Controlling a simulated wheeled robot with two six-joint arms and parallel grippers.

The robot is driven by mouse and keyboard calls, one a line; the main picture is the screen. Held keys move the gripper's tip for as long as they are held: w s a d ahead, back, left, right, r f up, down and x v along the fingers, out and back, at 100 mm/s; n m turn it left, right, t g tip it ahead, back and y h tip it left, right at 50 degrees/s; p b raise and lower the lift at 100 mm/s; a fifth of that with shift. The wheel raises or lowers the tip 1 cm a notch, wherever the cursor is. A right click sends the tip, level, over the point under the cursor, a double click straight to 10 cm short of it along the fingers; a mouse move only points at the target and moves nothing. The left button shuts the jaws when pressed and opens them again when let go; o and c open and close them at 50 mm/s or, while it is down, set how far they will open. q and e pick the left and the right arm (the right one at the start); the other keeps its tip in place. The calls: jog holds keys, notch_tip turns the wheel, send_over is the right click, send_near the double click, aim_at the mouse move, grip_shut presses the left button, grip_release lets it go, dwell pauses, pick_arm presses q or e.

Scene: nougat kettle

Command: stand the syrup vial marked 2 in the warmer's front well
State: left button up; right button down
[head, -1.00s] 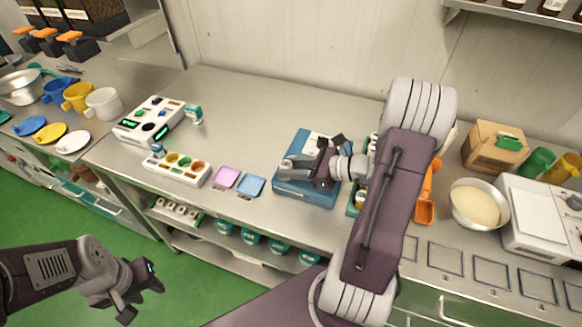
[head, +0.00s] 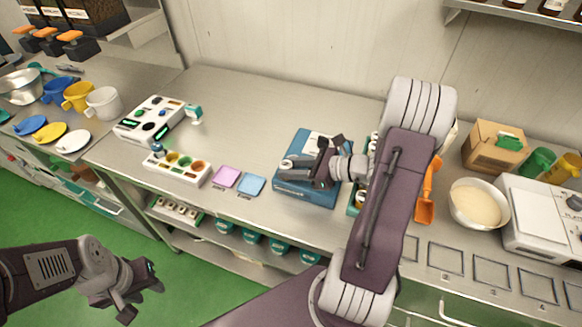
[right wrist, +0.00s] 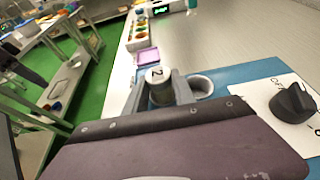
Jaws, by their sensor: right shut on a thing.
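The syrup vial marked 2 (right wrist: 155,75) shows its pale round cap with the number up in the right wrist view. My right gripper (right wrist: 162,90) is shut on it, over the blue warmer (right wrist: 235,75). An empty round well (right wrist: 201,86) shows just right of the vial there. Whether the vial is inside the other well or above it, I cannot tell. In the head view the warmer (head: 303,190) lies under my right gripper (head: 290,170), and the vial is hard to make out. My left gripper (head: 145,278) hangs over the green floor, apart from everything; its jaws are unclear.
A dark knob (right wrist: 292,102) stands on the warmer's white panel. Left of the warmer lie a blue pad (head: 251,186), a pink pad (head: 227,177) and a white rack with coloured wells (head: 160,168). An orange scoop (head: 425,208) and a bowl (head: 478,203) are to the right.

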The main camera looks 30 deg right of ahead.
jog(key=shift+f+b, duration=0.35)
jog(key=shift+f, duration=0.15)
jog(key=c, duration=1.3)
grip_release()
jog(key=shift+s+d+r, duration=0.15)
jog(key=shift+d+r, duration=0.05)
jog(key=p+v, duration=0.5)
jog(key=v, duration=0.4)
jog(key=shift+s+d, duration=0.1)
jog(key=shift+s+d+r+p, duration=0.1)
jog(key=shift+s+d+p, duration=0.3)
jog(key=shift+s+p, duration=0.15)
